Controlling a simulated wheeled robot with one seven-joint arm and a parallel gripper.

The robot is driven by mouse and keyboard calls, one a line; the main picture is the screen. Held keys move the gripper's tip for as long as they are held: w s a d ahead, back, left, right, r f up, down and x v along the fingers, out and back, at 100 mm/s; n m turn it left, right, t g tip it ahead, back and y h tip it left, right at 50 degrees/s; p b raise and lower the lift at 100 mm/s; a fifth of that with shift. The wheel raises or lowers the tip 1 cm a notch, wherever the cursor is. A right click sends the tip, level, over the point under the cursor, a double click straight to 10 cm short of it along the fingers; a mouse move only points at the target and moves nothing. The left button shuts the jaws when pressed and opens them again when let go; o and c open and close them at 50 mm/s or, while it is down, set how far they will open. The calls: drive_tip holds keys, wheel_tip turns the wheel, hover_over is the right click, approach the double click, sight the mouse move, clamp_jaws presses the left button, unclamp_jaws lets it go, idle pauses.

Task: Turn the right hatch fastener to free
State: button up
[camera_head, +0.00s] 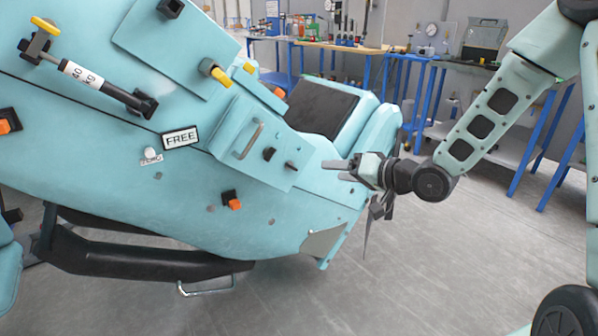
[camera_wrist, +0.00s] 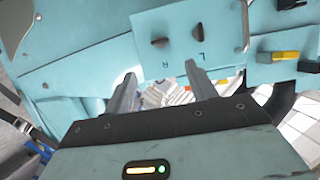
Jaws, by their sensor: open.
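The hatch (camera_head: 228,135) is a turquoise panel with a bar handle on the train's sloping side. Two dark fasteners stick out right of the handle: the left one (camera_head: 269,153) and the right one (camera_head: 291,165). My gripper (camera_head: 330,170) is open and empty, just right of the right fastener, its fingers pointing left towards the panel. In the wrist view the scene is turned over; the right fastener (camera_wrist: 160,42) lies beyond the gap between my fingertips (camera_wrist: 160,72), apparently apart from them. The left fastener (camera_wrist: 197,32) is set at a different angle. Small letters beside them are hard to read.
A FREE sign (camera_head: 180,139) is fixed on the train body left of the hatch. A yellow-tipped lever (camera_head: 215,72) sits above the hatch and an orange-ended block (camera_head: 231,200) below it. Workbenches (camera_head: 350,47) stand behind; the floor at lower right is mostly clear.

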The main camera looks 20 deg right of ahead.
sight(294, 168)
drive_tip(key=b+x, duration=0.1)
drive_tip(key=x, duration=1.2)
drive_tip(key=shift+c, duration=0.3)
drive_tip(key=c, duration=0.9)
